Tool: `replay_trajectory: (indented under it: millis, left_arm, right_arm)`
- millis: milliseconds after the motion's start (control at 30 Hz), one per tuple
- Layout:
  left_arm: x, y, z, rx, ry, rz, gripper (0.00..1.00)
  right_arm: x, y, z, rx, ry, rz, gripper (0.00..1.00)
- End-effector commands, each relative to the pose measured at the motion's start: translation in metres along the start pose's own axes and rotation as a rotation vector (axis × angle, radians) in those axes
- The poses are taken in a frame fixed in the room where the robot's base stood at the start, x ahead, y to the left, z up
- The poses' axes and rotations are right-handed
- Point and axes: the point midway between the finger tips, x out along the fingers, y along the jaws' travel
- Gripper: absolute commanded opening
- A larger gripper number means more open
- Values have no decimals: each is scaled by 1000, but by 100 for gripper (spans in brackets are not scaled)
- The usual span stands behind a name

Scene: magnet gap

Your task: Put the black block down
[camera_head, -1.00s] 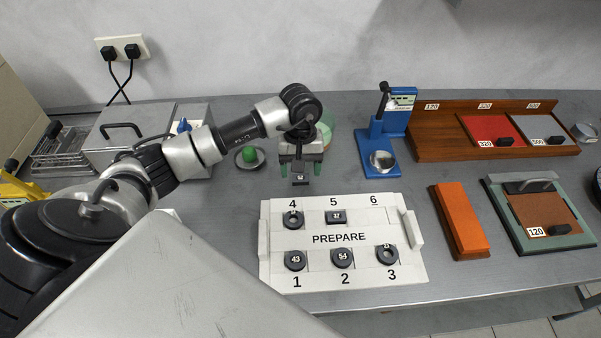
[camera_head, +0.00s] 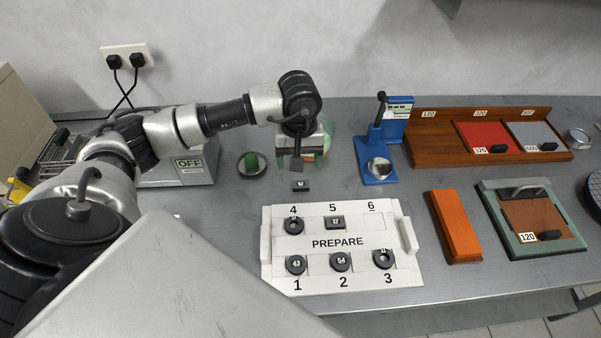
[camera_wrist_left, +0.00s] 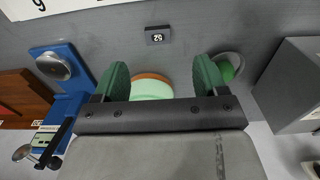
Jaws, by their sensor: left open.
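The small black block (camera_head: 300,185) with a white number label lies on the grey table, just behind the white PREPARE tray (camera_head: 413,285). It also shows in the left wrist view (camera_wrist_left: 157,36), flat on the table, ahead of the fingers and apart from them. My left gripper (camera_head: 300,158) is open and empty, behind the block in the head view. Its two green finger pads (camera_wrist_left: 160,78) stand wide apart in the wrist view. My right gripper is in neither view.
The tray holds several black pieces; slot 6 is empty. A blue press (camera_head: 377,165), an orange block (camera_head: 455,226), a green-framed board (camera_head: 492,215) and a wooden rack (camera_head: 430,145) stand to the right. A green object (camera_head: 252,161) in a dish and an OFF box (camera_head: 190,172) are to the left.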

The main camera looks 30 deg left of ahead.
Motion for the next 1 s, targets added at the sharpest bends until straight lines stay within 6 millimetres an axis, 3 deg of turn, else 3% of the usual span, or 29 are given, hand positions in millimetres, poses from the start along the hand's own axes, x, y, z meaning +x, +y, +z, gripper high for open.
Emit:
replay_trajectory:
  millis: [200,467,700,1000]
  left_arm:
    - [36,0,1,0,-4,-2,72]
    - [57,2,2,1,-6,-2,72]
    - [92,4,3,0,-5,-1,72]
    - [100,4,2,1,-1,0,72]
  right_arm:
    - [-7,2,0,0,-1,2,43]
    - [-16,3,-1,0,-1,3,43]
    - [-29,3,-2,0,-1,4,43]
    - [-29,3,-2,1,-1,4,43]
